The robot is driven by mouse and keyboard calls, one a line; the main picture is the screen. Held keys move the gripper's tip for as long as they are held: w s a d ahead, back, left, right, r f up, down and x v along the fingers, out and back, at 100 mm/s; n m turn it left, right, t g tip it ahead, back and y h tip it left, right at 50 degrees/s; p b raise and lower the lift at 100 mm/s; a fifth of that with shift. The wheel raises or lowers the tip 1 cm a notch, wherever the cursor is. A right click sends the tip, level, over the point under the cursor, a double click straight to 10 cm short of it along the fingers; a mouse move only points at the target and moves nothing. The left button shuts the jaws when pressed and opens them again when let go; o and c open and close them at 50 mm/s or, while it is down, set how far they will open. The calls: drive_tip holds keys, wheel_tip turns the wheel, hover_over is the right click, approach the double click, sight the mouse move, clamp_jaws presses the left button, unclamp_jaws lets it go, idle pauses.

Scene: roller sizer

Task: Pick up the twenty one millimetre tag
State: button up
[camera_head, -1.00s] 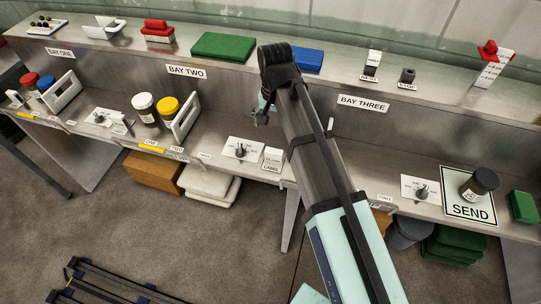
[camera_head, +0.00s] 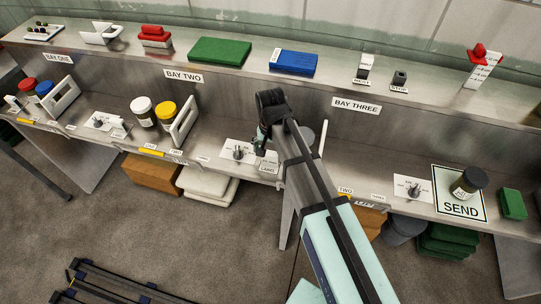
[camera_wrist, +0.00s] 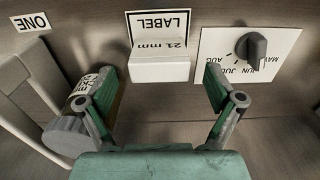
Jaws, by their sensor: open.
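The twenty one millimetre tag is a small white block marked "21 mm" (camera_wrist: 160,68), standing at a white LABEL card (camera_wrist: 160,25) in the wrist view, where the lettering is upside down. In the head view the tag (camera_head: 270,157) sits on the lower shelf, partly covered by my gripper. My gripper (camera_wrist: 162,76) is open and empty. In the wrist view its fingers stand apart on either side of the tag's width, with the tag beyond the gap. In the head view my gripper (camera_head: 260,140) is close above the tag.
A dial card (camera_wrist: 250,50) lies beside the tag. A grey-lidded jar (camera_wrist: 68,135) is close by my left-hand finger in the wrist view, partly hidden. A white rack (camera_wrist: 30,95) stands at far left. The SEND mat (camera_head: 461,208) with a dark-lidded jar is further right.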

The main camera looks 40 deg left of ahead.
sight(271, 155)
drive_tip(key=shift+s+d+f+p, duration=0.1)
drive_tip(key=shift+f+p, duration=0.75)
drive_tip(key=shift+f, duration=1.35)
drive_tip(key=c, duration=1)
